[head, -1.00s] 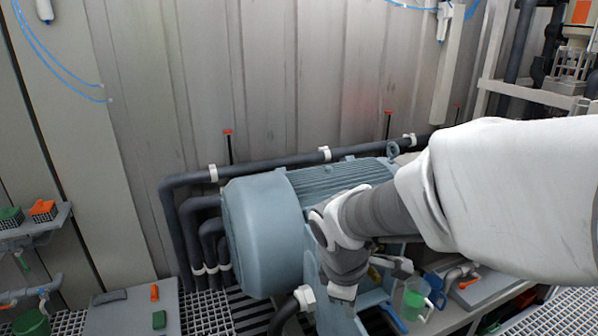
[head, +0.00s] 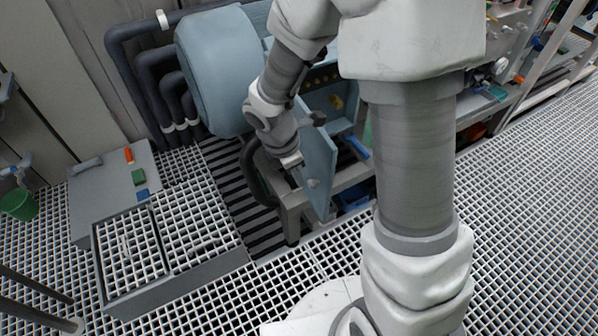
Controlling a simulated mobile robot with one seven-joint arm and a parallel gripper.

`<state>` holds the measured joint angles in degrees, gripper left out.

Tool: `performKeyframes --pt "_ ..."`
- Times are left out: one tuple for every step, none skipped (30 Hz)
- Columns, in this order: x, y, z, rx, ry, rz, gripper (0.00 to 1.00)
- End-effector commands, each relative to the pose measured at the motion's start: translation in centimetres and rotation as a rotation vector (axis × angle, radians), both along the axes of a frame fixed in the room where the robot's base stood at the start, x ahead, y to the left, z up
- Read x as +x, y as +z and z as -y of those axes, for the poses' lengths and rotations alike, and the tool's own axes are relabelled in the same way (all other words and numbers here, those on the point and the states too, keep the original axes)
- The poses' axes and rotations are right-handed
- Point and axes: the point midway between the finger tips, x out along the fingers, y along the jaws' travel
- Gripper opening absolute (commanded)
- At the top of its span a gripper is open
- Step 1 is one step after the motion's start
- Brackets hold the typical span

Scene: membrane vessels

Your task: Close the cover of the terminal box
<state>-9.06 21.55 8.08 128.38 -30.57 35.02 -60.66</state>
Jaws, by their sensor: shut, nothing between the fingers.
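The terminal box (head: 338,88) is on the side of a blue-grey motor (head: 218,62). It stands open, and a row of brass terminals shows inside. Its cover (head: 319,168) is a flat blue-grey panel, swung out and hanging steeply below and in front of the box. My wrist and upper arm hide part of the box and of the cover's left side.
A grey bench frame (head: 290,205) stands under the motor. Dark pipes (head: 150,85) run at its left. A grey plate (head: 95,192) with small coloured blocks and a grated tray (head: 205,272) lie at the left. Open grating floor (head: 530,200) is at the right.

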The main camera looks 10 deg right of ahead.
Motion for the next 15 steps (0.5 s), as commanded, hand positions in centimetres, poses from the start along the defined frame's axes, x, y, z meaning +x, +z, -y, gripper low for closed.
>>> performKeyframes --pt "-0.1 -1.8 0.3 -0.001 0.0 -0.005 0.0" --pt "0.0 -2.4 0.5 -0.001 0.0 -0.005 0.0" --pt "0.0 -3.3 0.7 -0.001 0.0 -0.006 0.0" --pt "0.0 -3.9 0.8 -0.001 0.0 -0.004 0.0" --pt "0.1 -4.5 1.0 -0.002 -0.001 -0.004 0.0" --pt "0.1 -5.3 1.2 -0.001 -0.001 -0.005 0.0" --pt "0.2 -5.9 1.3 -0.001 -0.001 -0.004 0.0" --pt "0.2 -6.4 1.5 -0.002 -0.001 -0.004 0.0" --pt "0.5 -6.0 2.2 -0.001 -0.006 0.001 0.0" --pt "0.6 -5.9 2.8 -0.001 -0.007 0.001 0.0" --pt "0.7 -5.8 3.2 -0.001 -0.008 0.002 0.0" --pt "0.8 -5.8 3.7 0.0 -0.006 0.001 0.0" --pt "0.9 -5.8 4.1 0.0 -0.007 0.001 0.0" --pt "1.0 -5.8 4.3 0.0 -0.005 0.001 0.0" --pt "1.0 -5.8 4.6 0.0 -0.004 0.001 0.0"
